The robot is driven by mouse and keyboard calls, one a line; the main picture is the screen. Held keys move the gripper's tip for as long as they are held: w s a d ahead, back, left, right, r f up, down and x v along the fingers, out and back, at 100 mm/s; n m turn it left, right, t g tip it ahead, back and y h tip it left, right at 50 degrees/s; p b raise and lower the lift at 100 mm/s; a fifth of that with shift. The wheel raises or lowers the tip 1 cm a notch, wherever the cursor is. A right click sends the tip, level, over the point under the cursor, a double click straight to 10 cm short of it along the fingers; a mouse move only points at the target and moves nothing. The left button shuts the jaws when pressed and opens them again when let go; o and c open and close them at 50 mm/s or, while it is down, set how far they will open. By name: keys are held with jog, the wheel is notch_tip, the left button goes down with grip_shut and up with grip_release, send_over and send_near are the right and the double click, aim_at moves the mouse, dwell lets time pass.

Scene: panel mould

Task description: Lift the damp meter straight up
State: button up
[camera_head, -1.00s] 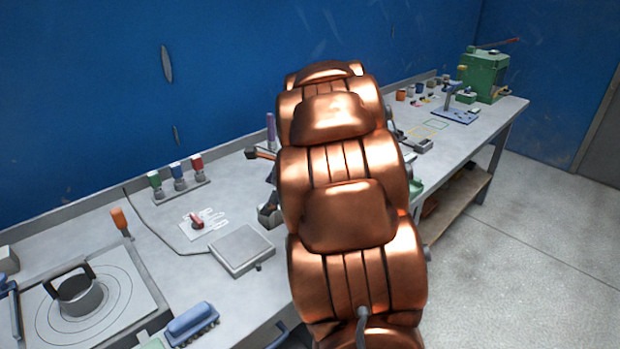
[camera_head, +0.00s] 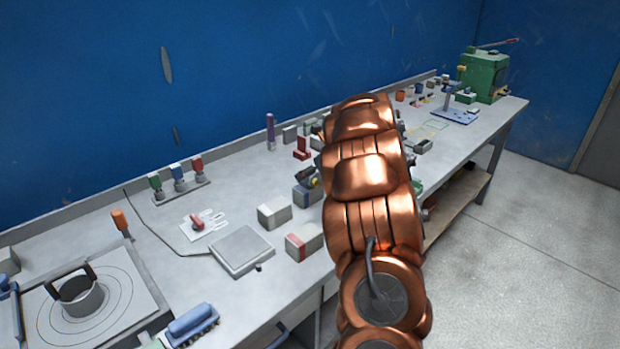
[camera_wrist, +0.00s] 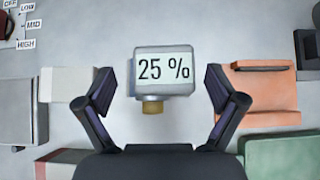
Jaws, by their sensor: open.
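The damp meter (camera_wrist: 165,71) is a small grey block with a pale display reading "25 %" and a brassy stub at its lower edge, in the middle of the wrist view. My gripper (camera_wrist: 160,88) is open, one dark finger on each side of the meter, with a visible gap on both sides. I cannot tell how far the fingertips are above the bench. In the head view my copper-coloured arm covers most of the gripper, and I cannot make out the meter for sure.
A flat grey plate (camera_head: 241,249) lies on the bench (camera_head: 100,225).

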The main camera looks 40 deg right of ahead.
jog(key=x, duration=0.3)
jog(key=shift+d+r+p, duration=0.1)
jog(key=shift+d+p, duration=0.15)
jog(key=shift+p, duration=0.15)
jog(key=shift+w+f, duration=0.45)
jog(key=shift+w, duration=0.05)
jog(key=shift+s, duration=0.1)
jog(key=c, duration=1.7)
